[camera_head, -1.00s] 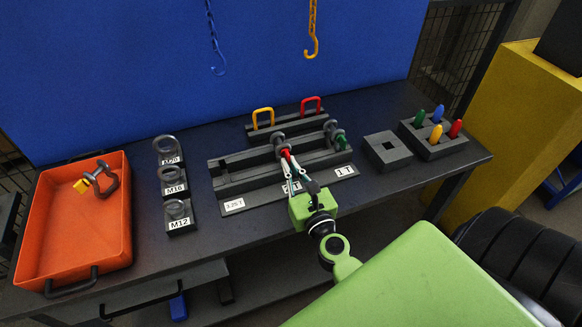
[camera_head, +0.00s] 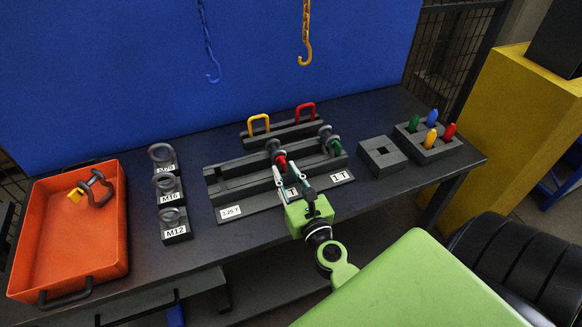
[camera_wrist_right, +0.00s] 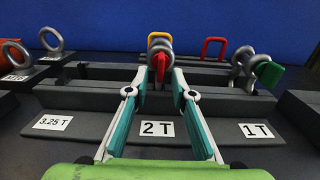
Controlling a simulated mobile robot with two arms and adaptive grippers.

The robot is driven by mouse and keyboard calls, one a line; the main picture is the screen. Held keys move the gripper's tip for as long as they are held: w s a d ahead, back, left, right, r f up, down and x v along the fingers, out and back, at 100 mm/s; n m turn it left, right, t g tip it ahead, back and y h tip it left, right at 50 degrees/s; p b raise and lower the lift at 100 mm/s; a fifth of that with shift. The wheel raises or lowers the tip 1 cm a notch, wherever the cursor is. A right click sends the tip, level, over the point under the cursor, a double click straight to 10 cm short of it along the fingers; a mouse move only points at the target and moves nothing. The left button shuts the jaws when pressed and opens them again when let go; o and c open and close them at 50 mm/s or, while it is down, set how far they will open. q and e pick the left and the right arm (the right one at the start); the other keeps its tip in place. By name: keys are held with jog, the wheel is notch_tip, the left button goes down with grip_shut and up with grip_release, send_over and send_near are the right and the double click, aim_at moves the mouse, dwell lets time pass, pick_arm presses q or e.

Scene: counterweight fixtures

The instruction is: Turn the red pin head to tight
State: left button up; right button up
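The red pin head (camera_head: 281,161) is on the grey shackle (camera_head: 274,150) in the middle slot of the dark rack, behind the 2 T label. In the right wrist view the red pin head (camera_wrist_right: 160,67) stands edge-on, its flat tab upright. My right gripper (camera_head: 284,167) is just in front of it. In the wrist view its fingertips (camera_wrist_right: 161,74) are apart, one on each side of the red head, with a gap showing on both sides. Whether the tips overlap the head in depth is hard to tell. My left gripper is not in view.
A shackle with a green pin (camera_head: 336,147) sits right of the red one, behind 1 T. Yellow (camera_head: 258,122) and red (camera_head: 306,111) shackles stand behind. An orange tray (camera_head: 62,262) and labelled eyebolts (camera_head: 172,218) are left; a pin block (camera_head: 430,150) is right. Hooks hang above.

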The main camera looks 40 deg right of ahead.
jog(key=v, duration=1.1)
jog(key=shift+s, duration=0.4)
